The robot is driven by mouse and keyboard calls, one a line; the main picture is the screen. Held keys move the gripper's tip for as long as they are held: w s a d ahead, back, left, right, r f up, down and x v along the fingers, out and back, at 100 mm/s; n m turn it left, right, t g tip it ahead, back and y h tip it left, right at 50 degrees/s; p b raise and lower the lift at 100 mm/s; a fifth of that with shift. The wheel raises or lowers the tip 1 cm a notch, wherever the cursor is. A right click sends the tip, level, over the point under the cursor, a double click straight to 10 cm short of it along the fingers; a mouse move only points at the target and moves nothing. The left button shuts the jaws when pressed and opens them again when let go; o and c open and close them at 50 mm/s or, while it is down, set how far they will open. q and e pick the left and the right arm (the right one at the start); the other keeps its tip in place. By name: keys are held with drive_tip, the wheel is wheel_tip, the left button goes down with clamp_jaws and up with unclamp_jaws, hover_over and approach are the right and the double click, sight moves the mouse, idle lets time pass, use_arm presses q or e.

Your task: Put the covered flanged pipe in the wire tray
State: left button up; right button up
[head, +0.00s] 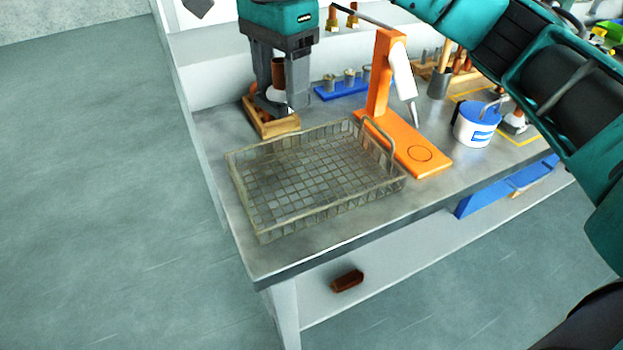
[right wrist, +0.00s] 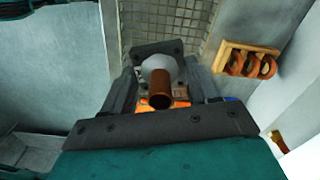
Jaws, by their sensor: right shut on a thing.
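The covered flanged pipe is a brown tube with a pale white round part. In the head view, the pipe (head: 278,73) is between the fingers of my right gripper (head: 274,106). In the right wrist view, the pipe (right wrist: 160,90) shows between both fingers of the gripper (right wrist: 160,62), which is shut on it. The fingers hide part of it. The wire tray (head: 240,200) is a rectangular mesh basket on the bench, empty, in front of and below the gripper. Its mesh (right wrist: 150,22) also shows at the top of the wrist view. My left gripper is not in view.
A small wooden rack (head: 258,126) is just below the gripper, behind the tray. An orange stand (head: 410,148) is close to the tray's right side. A blue and white tub (head: 477,128) is farther right. The tray's left side is near the bench edge.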

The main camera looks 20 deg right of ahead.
sight(280, 188)
drive_tip(key=r+m, duration=0.1)
drive_tip(key=w+a+r+m, duration=0.1)
drive_tip(key=m, duration=0.1)
drive_tip(key=shift+a, duration=0.1)
drive_tip(key=shift+w+f, duration=0.1)
drive_tip(key=shift+f, duration=0.15)
wheel_tip(280, 188, down, 19)
drive_tip(key=shift+f+b, duration=0.1)
drive_tip(key=shift+b, duration=0.45)
drive_tip(key=o, duration=0.9)
drive_tip(key=shift+f, duration=0.2)
drive_tip(key=o, duration=0.5)
drive_tip(key=shift+r, duration=0.1)
